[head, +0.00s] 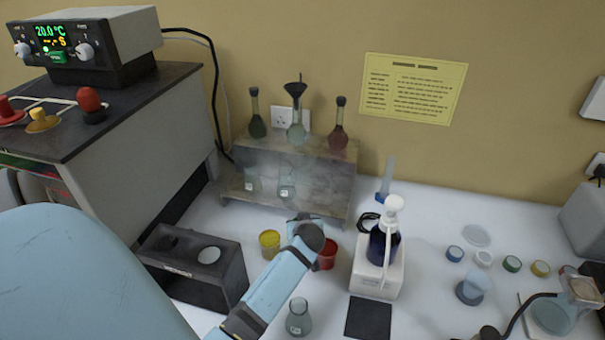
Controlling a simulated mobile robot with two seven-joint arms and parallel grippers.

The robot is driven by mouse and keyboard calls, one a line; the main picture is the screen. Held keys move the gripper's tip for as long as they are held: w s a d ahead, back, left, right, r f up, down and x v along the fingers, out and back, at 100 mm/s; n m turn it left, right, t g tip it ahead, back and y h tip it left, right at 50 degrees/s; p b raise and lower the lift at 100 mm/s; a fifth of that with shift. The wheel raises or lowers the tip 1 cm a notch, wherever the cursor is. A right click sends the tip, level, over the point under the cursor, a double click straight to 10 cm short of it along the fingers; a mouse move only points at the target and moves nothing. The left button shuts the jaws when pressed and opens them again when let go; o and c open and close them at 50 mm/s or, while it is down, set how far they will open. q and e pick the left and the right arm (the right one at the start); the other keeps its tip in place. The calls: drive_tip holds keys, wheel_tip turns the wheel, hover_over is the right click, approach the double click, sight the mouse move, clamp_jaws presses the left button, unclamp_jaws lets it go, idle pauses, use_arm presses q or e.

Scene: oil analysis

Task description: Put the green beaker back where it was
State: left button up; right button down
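I cannot make out a clearly green beaker. A small grey-green conical flask (299,319) stands upright on the table at the bottom middle. A yellow beaker (269,241) and a red beaker (327,254) stand in front of the stone-grey shelf (330,204). My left arm reaches in from the lower left, and its gripper (306,222) is between and just beyond these two beakers, near the shelf front. My wrist hides the fingers and anything between them. My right gripper is not in view.
Long-necked flasks, one dark green (257,127), stand on the shelf top, and clear beakers (287,187) stand on its lower level. A black block (208,277) is at left. A white stand with a pump bottle (384,246) is to the right. Small colored lids (512,264) lie farther right.

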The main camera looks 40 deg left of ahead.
use_arm(q)
drive_tip(key=shift+w+a+f, duration=0.1)
drive_tip(key=shift+a+f, duration=0.1)
drive_tip(key=shift+f, duration=0.3)
drive_tip(key=shift+r, duration=0.15)
drive_tip(key=shift+d, duration=0.15)
drive_tip(key=o, duration=0.7)
drive_tip(key=shift+o, duration=1.4)
drive_tip(key=shift+f, duration=0.2)
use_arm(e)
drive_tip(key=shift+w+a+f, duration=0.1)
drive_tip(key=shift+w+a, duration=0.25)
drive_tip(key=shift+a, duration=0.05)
use_arm(q)
drive_tip(key=shift+r, duration=0.1)
